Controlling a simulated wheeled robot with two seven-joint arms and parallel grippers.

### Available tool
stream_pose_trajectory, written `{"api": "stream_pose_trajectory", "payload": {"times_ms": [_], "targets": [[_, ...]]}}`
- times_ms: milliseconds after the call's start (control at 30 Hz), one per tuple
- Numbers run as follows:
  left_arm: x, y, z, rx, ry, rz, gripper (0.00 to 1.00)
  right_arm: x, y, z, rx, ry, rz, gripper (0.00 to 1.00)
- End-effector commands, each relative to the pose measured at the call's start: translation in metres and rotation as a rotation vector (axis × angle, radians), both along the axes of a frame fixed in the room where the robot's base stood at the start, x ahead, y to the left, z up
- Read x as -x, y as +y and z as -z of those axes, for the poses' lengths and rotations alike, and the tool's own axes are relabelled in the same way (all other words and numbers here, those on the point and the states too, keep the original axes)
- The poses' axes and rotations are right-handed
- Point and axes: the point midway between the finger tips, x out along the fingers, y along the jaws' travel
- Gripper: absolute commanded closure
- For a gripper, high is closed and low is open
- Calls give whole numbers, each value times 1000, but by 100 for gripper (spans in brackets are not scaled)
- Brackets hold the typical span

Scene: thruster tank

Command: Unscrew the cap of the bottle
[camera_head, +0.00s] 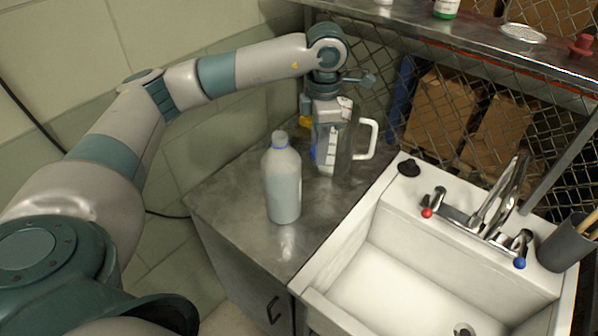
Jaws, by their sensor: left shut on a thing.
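The bottle (283,190) is whitish and translucent and stands upright on the metal counter. Its narrow top (280,138) looks greyish with a blue band below it; I cannot tell whether this is the cap or a bare neck. My left gripper (316,150) points down to the right of the bottle's top, apart from it, in front of the measuring jug. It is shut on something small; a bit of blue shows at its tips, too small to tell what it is. My right gripper is not in view.
A clear measuring jug (342,160) with a white handle stands close behind my left gripper. A white sink (335,245) with taps (480,217) and a black stopper (408,168) lies to the right. A metal shelf (480,42) runs above. The counter's front (245,225) is clear.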

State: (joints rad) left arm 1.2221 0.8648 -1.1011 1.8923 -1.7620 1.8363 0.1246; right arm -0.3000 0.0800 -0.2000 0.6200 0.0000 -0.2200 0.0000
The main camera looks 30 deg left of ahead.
Motion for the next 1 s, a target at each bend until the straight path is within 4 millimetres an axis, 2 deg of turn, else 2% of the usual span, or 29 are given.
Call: {"api": "stream_pose_trajectory", "payload": {"times_ms": [400, 633, 767, 900, 1000], "targets": [[-28, 47, -21, 20, -13, -810, 98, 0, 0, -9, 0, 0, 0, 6], [-40, 73, -17, 32, -13, -1258, 98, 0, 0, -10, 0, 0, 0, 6], [-46, 88, 2, 36, -9, -1509, 98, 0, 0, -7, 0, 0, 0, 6], [-50, 102, 39, 35, -6, -1738, 98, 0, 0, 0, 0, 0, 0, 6], [-52, 109, 64, 37, -8, -1844, 98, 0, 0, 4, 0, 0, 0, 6]]}}
